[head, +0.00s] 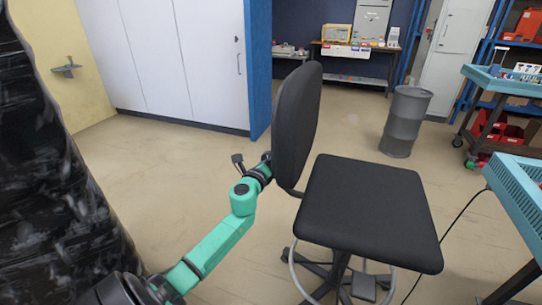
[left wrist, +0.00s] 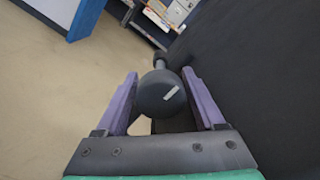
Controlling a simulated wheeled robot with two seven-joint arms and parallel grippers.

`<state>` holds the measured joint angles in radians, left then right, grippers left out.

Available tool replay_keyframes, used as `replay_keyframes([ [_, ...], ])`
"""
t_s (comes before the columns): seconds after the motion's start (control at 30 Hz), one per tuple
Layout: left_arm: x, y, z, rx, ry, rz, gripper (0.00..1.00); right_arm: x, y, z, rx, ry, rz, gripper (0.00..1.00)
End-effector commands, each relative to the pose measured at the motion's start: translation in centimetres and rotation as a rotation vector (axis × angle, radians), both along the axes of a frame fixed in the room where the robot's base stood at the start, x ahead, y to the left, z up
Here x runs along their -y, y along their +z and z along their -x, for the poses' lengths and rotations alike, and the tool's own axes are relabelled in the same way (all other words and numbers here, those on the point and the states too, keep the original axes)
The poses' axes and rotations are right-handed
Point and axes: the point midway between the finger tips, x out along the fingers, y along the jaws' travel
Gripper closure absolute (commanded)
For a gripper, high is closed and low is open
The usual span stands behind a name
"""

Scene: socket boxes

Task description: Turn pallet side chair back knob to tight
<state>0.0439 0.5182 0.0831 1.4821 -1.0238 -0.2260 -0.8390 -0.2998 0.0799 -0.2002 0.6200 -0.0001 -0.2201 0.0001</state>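The black office chair has an upright back (head: 297,120) and a flat square seat (head: 368,208). In the left wrist view, a dark round knob (left wrist: 158,98) with a pale mark on its face shows beside the chair back (left wrist: 255,75). My left gripper (left wrist: 160,76) has its two purple fingers on either side of the knob. The fingers look spread, and I cannot tell whether either touches it. In the head view my left gripper (head: 267,162) is at the rear of the chair back, its fingertips mostly hidden. My right gripper is not in view.
A large dark wrapped stack (head: 50,170) stands close on the left. White cabinets (head: 180,60) and a blue panel (head: 258,70) stand behind. A grey barrel (head: 405,120) and a blue-topped cart (head: 505,82) are at the right. The floor left of the chair is clear.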

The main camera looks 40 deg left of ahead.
Motion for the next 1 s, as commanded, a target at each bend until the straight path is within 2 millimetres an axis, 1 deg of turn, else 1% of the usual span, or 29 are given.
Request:
replay_keyframes([
  [0.17, 0.0, 0.0, 0.1, 0.0, 0.0, 0.001, 0.3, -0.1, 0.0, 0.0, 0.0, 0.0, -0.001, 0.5],
  [0.27, 0.3, 0.0, 0.8, -0.001, -0.001, 0.001, 0.3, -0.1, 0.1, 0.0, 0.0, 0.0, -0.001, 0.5],
  [0.33, 0.6, -0.1, 1.6, -0.001, -0.001, 0.001, 0.3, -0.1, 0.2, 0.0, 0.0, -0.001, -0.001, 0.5],
  [0.57, 2.0, -0.1, 5.7, -0.002, -0.001, 0.002, 0.3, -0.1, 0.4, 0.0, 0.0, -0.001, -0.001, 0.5],
  [0.83, 4.0, -0.2, 11.3, -0.003, 0.001, 0.002, 0.3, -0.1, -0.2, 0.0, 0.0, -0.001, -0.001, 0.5],
  [0.9, 4.4, -0.3, 12.4, -0.002, 0.001, 0.004, 0.3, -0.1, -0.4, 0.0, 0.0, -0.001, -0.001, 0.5],
  [1.0, 4.7, -0.1, 13.4, 0.0, 0.001, 0.002, 0.3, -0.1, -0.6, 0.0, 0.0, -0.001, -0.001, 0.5],
])
